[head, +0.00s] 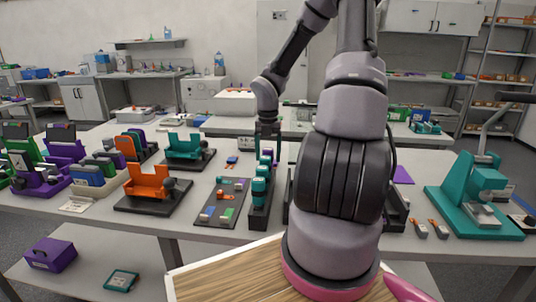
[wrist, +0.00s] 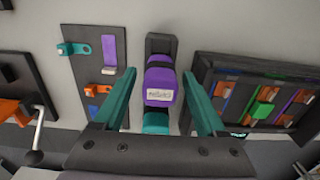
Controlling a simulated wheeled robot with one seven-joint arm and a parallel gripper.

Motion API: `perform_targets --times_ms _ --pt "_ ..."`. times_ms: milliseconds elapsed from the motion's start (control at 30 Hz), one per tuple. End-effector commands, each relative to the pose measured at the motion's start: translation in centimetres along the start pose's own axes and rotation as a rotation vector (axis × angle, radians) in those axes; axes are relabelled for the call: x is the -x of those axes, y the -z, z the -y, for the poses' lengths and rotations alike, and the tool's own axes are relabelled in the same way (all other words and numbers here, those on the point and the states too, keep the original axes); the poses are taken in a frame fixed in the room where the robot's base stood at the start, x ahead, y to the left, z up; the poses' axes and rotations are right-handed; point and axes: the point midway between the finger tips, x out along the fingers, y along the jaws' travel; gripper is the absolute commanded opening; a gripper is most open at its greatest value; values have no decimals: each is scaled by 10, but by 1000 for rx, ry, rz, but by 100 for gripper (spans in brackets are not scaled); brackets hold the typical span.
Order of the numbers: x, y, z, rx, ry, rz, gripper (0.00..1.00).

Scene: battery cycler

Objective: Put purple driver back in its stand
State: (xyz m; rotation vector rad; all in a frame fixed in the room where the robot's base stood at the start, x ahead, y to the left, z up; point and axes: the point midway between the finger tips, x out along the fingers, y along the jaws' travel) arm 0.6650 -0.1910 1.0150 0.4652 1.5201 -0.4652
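The purple driver (wrist: 160,82), with a pale label, shows in the wrist view at the dark stand (wrist: 161,43). A teal driver (wrist: 155,122) is next to it, partly hidden by my gripper. In the head view the stand (head: 258,217) is a narrow black rack with teal drivers (head: 259,187) at its near part and a purple piece (head: 266,156) farther back. My gripper (wrist: 160,76) is open, with one teal finger on each side of the purple driver and gaps visible. In the head view my gripper (head: 268,142) is over the stand's far end. The driver's lower end is hidden.
A dark board (head: 222,210) with small coloured parts lies left of the stand. A compartmented rack (wrist: 197,92) is close on the right in the wrist view. Orange (head: 150,184) and teal (head: 184,146) fixtures stand farther left; a teal press (head: 477,190) is right.

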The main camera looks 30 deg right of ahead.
Motion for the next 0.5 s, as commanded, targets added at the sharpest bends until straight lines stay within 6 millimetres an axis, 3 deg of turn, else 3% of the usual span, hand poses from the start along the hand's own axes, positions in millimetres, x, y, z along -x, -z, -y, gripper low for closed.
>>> perform_targets --times_ms 267,500 --pt "11 -1 0 -2 0 3 73" --pt "59 -2 1 -5 0 6 73"
